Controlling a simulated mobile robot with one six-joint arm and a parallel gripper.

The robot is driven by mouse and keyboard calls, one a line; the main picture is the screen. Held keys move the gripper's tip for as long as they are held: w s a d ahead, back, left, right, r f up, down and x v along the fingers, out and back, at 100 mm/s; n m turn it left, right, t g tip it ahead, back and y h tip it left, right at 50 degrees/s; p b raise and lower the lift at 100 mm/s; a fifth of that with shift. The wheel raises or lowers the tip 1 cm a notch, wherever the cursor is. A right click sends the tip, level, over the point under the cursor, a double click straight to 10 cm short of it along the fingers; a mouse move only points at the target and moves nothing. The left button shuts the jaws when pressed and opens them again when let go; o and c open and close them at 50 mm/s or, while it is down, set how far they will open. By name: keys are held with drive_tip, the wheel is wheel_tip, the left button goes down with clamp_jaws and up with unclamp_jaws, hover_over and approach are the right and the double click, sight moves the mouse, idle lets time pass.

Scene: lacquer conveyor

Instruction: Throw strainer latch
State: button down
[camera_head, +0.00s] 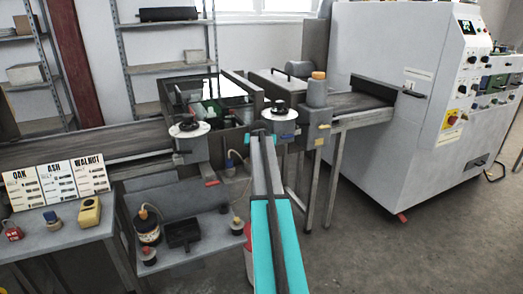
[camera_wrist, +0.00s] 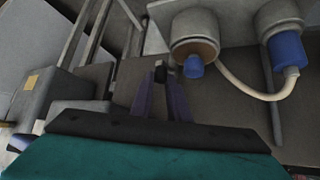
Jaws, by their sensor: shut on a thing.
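My gripper (camera_head: 262,137) reaches up to the front of the coating machine, beside a grey cylinder with a white collar (camera_head: 284,119).
A pale hose (camera_wrist: 240,91) runs right to a second blue-fitted housing (camera_wrist: 280,18). A red handle (camera_head: 211,183) juts below the machine. A low shelf (camera_head: 205,238) holds bottles. The right floor is clear.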

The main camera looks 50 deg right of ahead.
drive_tip(key=c, duration=1.7)
unclamp_jaws()
drive_tip(key=shift+m, duration=0.3)
